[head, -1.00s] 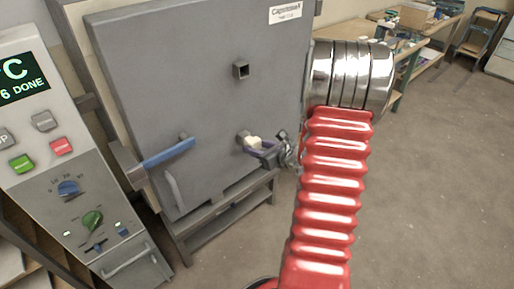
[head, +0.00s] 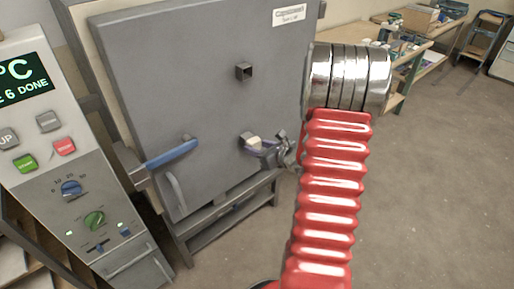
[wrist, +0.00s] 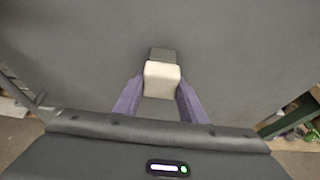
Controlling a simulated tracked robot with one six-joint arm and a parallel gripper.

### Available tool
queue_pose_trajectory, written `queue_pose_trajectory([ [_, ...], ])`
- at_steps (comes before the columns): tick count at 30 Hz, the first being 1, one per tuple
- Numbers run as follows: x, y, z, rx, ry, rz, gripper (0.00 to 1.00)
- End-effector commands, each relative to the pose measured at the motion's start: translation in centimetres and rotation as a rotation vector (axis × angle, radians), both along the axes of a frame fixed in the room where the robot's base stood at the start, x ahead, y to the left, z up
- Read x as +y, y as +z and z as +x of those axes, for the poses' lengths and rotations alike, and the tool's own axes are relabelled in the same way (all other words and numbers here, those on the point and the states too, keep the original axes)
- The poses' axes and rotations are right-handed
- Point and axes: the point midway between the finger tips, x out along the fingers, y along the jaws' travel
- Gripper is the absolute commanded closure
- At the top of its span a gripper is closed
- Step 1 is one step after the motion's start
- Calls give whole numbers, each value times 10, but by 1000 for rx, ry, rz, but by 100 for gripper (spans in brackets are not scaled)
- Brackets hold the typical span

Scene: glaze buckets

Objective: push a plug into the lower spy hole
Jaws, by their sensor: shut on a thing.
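The plug (head: 253,142) is a small cream block, held between the purple fingers of my gripper (head: 261,149) in front of the grey kiln door (head: 190,110). The lower spy hole (head: 245,137) is a dark square collar on the door, mostly covered by the plug. In the wrist view the plug (wrist: 162,74) sits between both fingers, and the dark collar (wrist: 162,53) shows just beyond its far end. I cannot tell whether the plug's tip touches the collar or is inside it. The upper spy hole (head: 244,71) is open and empty.
A blue door handle (head: 172,153) sticks out left of the lower hole. A control panel (head: 65,165) with a lit display stands at the left. Workbenches (head: 415,55) stand at the back right. The floor on the right is clear.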

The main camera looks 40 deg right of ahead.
Motion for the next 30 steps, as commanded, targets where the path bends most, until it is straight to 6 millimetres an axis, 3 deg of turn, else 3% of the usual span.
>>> queue_pose_trajectory([
  [13,0,0,5,0,0,0,87],
  [14,0,0,5,0,0,0,61],
  [22,0,0,4,0,0,0,42],
  [28,0,0,4,0,0,1,40],
  [30,0,0,4,0,0,1,35],
])
